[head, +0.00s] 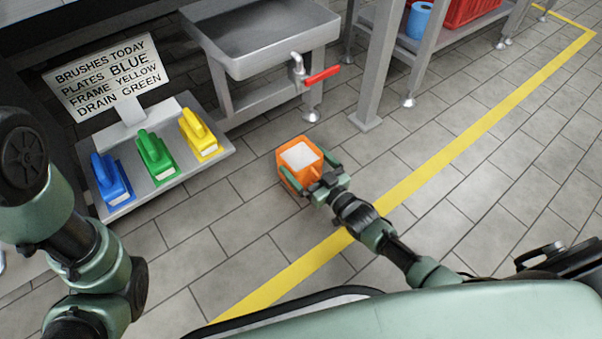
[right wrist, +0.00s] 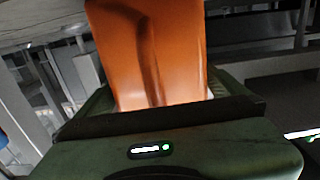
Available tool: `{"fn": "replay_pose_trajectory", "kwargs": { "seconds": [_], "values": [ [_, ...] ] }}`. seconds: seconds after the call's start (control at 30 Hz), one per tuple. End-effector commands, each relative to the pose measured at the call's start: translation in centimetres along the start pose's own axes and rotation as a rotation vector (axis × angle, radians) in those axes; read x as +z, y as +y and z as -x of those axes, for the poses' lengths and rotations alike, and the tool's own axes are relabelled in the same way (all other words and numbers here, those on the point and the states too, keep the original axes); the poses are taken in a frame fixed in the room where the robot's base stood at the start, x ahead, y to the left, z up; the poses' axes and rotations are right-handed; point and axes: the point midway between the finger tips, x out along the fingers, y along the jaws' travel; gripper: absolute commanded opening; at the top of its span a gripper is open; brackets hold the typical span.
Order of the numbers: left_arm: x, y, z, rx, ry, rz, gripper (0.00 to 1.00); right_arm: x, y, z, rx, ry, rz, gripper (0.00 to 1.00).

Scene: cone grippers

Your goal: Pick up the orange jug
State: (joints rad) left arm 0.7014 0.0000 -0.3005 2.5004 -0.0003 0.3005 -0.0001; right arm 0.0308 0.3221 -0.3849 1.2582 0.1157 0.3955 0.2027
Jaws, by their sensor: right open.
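The orange jug (head: 304,174) stands upright on the grey tiled floor, with a white surface showing inside its top. It also fills the upper middle of the right wrist view (right wrist: 180,50), where a vertical ridge shows on its near side. My right gripper (head: 321,177) is open at the jug's near right side, with a finger on either side of it. In the right wrist view its fingers flank the lower part of the jug; I cannot tell whether they touch it. My left arm comes in at the left, but its gripper is out of view.
A tray (head: 158,191) with blue (head: 111,181), green (head: 156,156) and yellow (head: 200,135) brushes and a sign (head: 108,76) is left of the jug. A steel sink (head: 262,40) with a red-handled tap (head: 320,76) stands behind. A yellow floor line (head: 420,175) runs past on the right.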

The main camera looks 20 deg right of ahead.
Motion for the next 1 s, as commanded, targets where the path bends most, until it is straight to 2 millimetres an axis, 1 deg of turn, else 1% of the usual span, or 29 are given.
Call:
{"fn": "replay_pose_trajectory", "kwargs": {
  "seconds": [0.03,0.1,0.3,0.33,0.37,0.4,0.47,0.5,0.53,0.57,0.83,1.0],
  "values": [
    [-0.2,0.1,0.5,0.000,0.000,0.000,0.33,0.2,0.0,-0.5,-0.001,0.003,0.000,1.00],
    [-0.2,0.1,0.6,0.000,0.000,0.000,0.33,0.1,0.0,-0.8,0.000,0.001,0.000,1.00],
    [-0.2,0.1,0.5,0.001,0.000,0.000,0.33,-0.1,0.0,-0.8,0.000,-0.001,-0.001,1.00],
    [-0.2,0.1,0.5,0.000,0.000,0.000,0.33,-0.1,0.0,-0.8,0.000,0.000,-0.001,0.94],
    [-0.2,0.1,0.5,0.000,0.000,0.000,0.33,-0.1,0.0,-0.8,0.000,0.000,-0.001,0.86],
    [-0.2,0.1,0.5,0.000,0.000,0.000,0.33,-0.1,0.0,-0.8,0.000,0.000,-0.001,0.75],
    [-0.1,0.1,0.5,0.000,0.000,0.000,0.33,-0.1,0.0,-0.8,0.000,0.000,-0.001,0.58],
    [-0.1,0.1,0.5,0.000,0.000,0.000,0.33,-0.1,0.0,-0.8,0.000,0.000,-0.001,0.47],
    [-0.1,0.1,0.5,0.000,0.000,0.000,0.33,-0.1,0.0,-0.8,0.000,0.001,-0.001,0.45],
    [-0.1,0.1,0.5,0.000,0.000,0.000,0.33,-0.1,0.0,-0.8,0.000,0.001,-0.001,0.38],
    [0.0,0.0,0.2,0.000,-0.001,0.000,0.33,-0.5,0.0,-0.8,0.000,0.002,0.000,0.38],
    [0.4,-0.2,-1.0,0.000,-0.003,0.000,0.33,-2.2,0.0,-0.8,-0.001,0.003,0.000,0.38]
  ]
}}
